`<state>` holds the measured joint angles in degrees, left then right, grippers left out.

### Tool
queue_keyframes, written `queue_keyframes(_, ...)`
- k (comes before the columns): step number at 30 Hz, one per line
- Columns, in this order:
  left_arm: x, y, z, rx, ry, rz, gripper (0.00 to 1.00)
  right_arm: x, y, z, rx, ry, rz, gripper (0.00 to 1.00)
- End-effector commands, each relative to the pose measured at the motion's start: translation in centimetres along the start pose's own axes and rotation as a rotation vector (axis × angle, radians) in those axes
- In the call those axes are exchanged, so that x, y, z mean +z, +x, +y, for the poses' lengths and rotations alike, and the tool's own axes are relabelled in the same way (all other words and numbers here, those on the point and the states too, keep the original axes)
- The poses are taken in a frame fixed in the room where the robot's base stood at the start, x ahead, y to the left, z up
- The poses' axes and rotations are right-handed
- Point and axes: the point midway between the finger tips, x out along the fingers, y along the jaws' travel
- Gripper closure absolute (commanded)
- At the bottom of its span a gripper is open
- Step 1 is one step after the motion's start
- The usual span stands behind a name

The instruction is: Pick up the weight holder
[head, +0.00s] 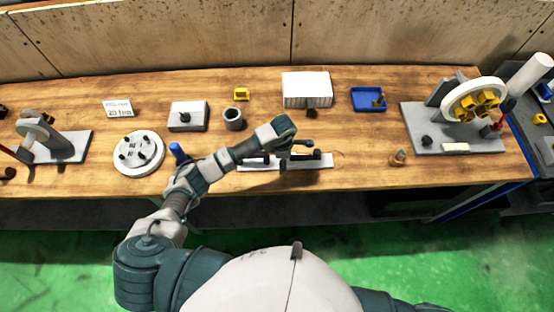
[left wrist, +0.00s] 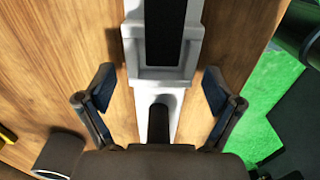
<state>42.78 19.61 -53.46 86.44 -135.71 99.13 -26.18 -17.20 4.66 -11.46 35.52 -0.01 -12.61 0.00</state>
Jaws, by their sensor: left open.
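A long light-grey piece with dark parts on top (head: 325,162), likely the weight holder, lies near the front edge of the wooden bench. In the left wrist view its grey body with a black strip (left wrist: 163,75) runs up the middle, with a dark round stub (left wrist: 158,118) nearer me. My left gripper (head: 300,149) is over this piece and hides part of it. In the left wrist view its two fingers (left wrist: 156,90) are open, one on each side of the piece, with gaps to it. My right gripper is out of view.
Nearby on the bench (head: 210,82) stand a grey cup (head: 234,118), a grey block (head: 188,116), a round white plate (head: 138,152), a white box (head: 307,88) and a blue tray (head: 368,98). A grey-based machine with a wheel (head: 455,130) stands at right.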

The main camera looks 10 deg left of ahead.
Motion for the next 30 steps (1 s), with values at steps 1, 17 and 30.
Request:
queue_keyframes(1, 0.0, 0.0, 0.0, 0.000, 0.000, 0.000, 0.08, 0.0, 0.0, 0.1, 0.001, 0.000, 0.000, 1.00)
queue_keyframes(17, 0.0, -0.2, 0.1, 0.002, 0.000, -0.001, 1.00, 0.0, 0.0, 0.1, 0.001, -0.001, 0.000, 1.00)
queue_keyframes(30, 0.0, -1.6, 0.1, 0.005, 0.000, -0.003, 1.00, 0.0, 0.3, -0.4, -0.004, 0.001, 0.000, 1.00)
